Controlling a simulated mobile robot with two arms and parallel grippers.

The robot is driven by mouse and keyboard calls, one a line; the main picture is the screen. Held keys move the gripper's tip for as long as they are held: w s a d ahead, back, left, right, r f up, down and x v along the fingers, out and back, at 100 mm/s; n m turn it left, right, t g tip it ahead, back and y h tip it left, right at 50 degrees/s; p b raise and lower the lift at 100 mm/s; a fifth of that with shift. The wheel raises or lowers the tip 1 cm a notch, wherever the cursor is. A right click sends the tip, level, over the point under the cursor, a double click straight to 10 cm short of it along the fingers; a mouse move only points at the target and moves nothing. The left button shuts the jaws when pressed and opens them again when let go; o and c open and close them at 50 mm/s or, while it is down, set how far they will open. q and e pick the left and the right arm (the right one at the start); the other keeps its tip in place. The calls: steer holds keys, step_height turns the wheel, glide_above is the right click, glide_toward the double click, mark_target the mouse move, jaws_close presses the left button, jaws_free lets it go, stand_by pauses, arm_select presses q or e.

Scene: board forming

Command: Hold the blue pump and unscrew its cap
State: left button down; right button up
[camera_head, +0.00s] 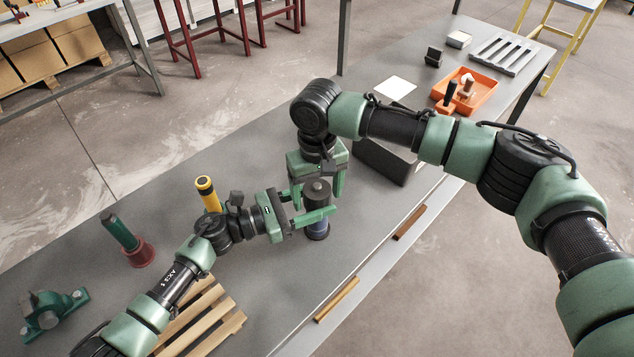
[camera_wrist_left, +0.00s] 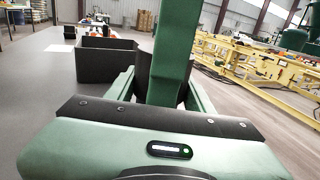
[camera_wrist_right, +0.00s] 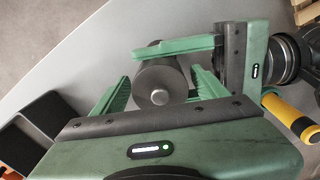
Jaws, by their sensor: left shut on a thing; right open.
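My left gripper (camera_head: 316,214) comes in level from the left and is shut on the pump below the cap. My right gripper (camera_head: 318,192) points down from above, open, with one finger on each side of the cap. In the right wrist view the cap (camera_wrist_right: 160,92) shows end-on between the open fingers, apparently without being gripped. In the left wrist view a green finger of my right gripper hides most of the pump.
A yellow-and-black cylinder (camera_head: 207,193) stands left of the grippers. A green-handled tool with a red base (camera_head: 137,254) and a wooden slatted rack (camera_head: 228,327) are further left. A black open box (camera_head: 385,163) and an orange tray (camera_head: 484,86) lie to the right.

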steer(key=shift+f, duration=0.15)
steer(key=c, duration=1.5)
steer(key=shift+o, duration=0.3)
steer(key=shift+n, duration=1.8)
steer(key=o, duration=1.5)
steer(key=shift+o, duration=0.2)
